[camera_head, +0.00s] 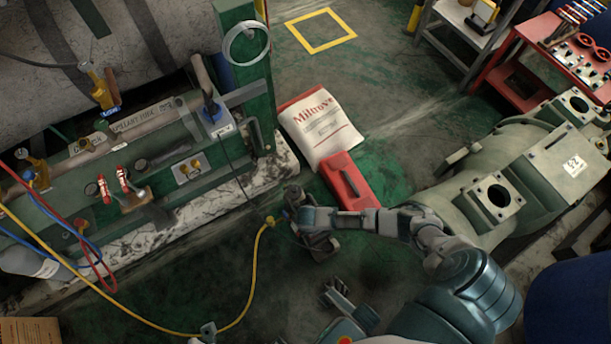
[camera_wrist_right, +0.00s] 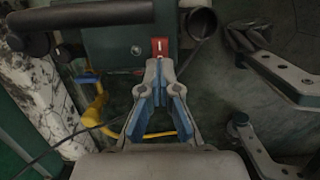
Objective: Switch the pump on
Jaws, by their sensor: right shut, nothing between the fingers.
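The pump (camera_head: 322,246) is a dark unit on the floor, partly covered by my right arm in the head view. In the right wrist view it is a grey-green housing (camera_wrist_right: 108,47) with a dark handle and a small red switch (camera_wrist_right: 160,45). My right gripper (camera_head: 294,198) is at the pump. In the wrist view its fingers (camera_wrist_right: 159,66) are shut and empty, with their tips right below the red switch; I cannot tell whether they touch it. My left gripper (camera_head: 334,292) is open and empty near the bottom; its fingers also show in the wrist view (camera_wrist_right: 262,88).
A yellow hose (camera_head: 254,262) runs along the floor beside the pump. A red case (camera_head: 351,184) and a white Miltrove sack (camera_head: 322,128) lie behind it. The pipe bench (camera_head: 190,200) stands left, a large grey-green machine (camera_head: 530,175) right. Open floor lies beyond.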

